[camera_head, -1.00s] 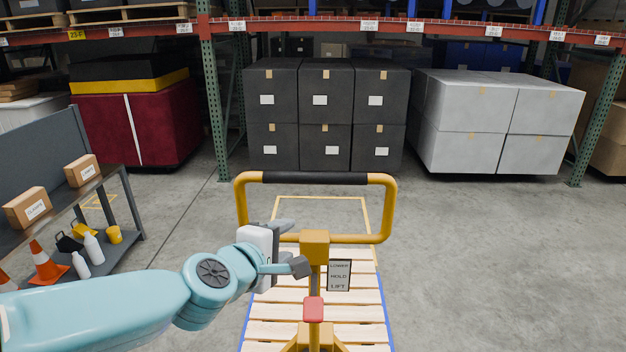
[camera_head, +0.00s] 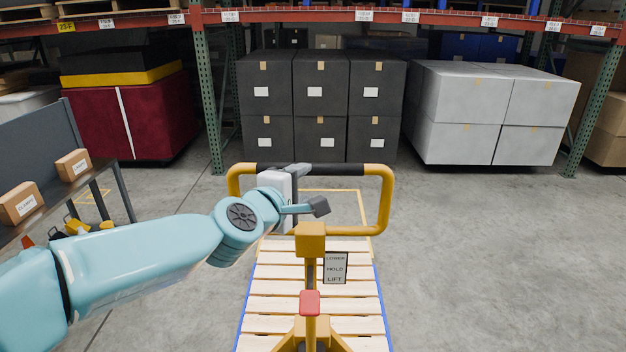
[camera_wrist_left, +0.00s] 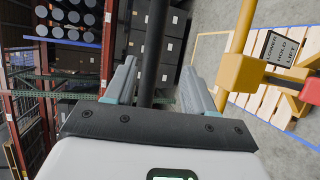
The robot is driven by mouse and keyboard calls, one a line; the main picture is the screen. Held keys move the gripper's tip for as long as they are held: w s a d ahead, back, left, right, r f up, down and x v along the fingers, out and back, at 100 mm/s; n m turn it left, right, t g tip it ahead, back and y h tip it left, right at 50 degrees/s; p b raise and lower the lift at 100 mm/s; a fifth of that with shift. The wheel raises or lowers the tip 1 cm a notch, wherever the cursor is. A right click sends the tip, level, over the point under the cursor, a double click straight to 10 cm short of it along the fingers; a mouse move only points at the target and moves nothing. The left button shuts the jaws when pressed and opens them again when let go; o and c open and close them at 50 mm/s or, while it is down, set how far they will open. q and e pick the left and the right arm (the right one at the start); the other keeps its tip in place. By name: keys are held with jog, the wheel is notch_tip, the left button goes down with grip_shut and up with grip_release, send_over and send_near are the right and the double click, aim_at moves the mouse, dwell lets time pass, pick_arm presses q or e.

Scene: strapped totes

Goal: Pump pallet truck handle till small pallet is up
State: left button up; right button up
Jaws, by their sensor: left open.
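The pallet truck's yellow loop handle (camera_head: 386,205) stands upright in the middle of the head view, with a black grip bar (camera_head: 345,169) across its top. My left gripper (camera_head: 300,170) is at the left part of that bar. In the left wrist view the open fingers (camera_wrist_left: 157,78) stand on either side of the black bar (camera_wrist_left: 153,60); contact is not clear. The small wooden pallet (camera_head: 270,302) with blue edges lies below, partly hidden by the truck. A red lever piece (camera_head: 310,303) sits low on the column. My right gripper is out of view.
A sign reading LOWER, HOLD, LIFT (camera_head: 335,268) is beside the column. Dark boxes (camera_head: 320,105) and grey boxes (camera_head: 490,115) stand under the rack behind. A bench with small cartons (camera_head: 73,165) is at left. Floor at right (camera_head: 490,260) is clear.

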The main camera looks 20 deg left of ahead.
aim_at(316, 175)
pick_arm(q)
jog(key=x, duration=0.6)
jog(key=shift+w, duration=0.1)
